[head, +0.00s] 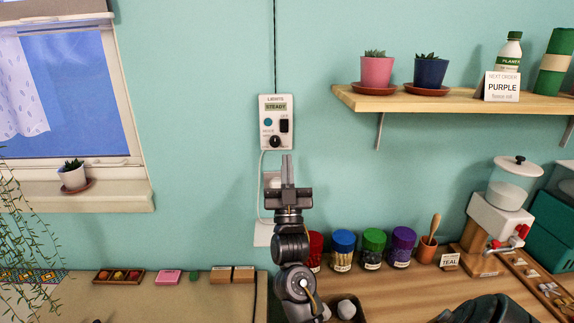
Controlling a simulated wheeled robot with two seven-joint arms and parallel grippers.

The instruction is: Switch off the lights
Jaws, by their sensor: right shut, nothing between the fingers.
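A white light control panel (276,122) is fixed to the teal wall in the middle of the view. It has a small display (276,107) that seems to read "STEADY", a blue round button (268,122), a dark switch (284,125) and a black knob (275,141). My right gripper (287,158) points up just below the panel's lower edge, a little right of the knob. Its fingers are together and hold nothing. Whether it touches the panel I cannot tell. My left gripper is not in view.
A wooden shelf (430,103) with potted plants and a bottle juts out at the upper right. Several coloured jars (374,243) stand on the bench right of my arm. A window (66,85) is at the left.

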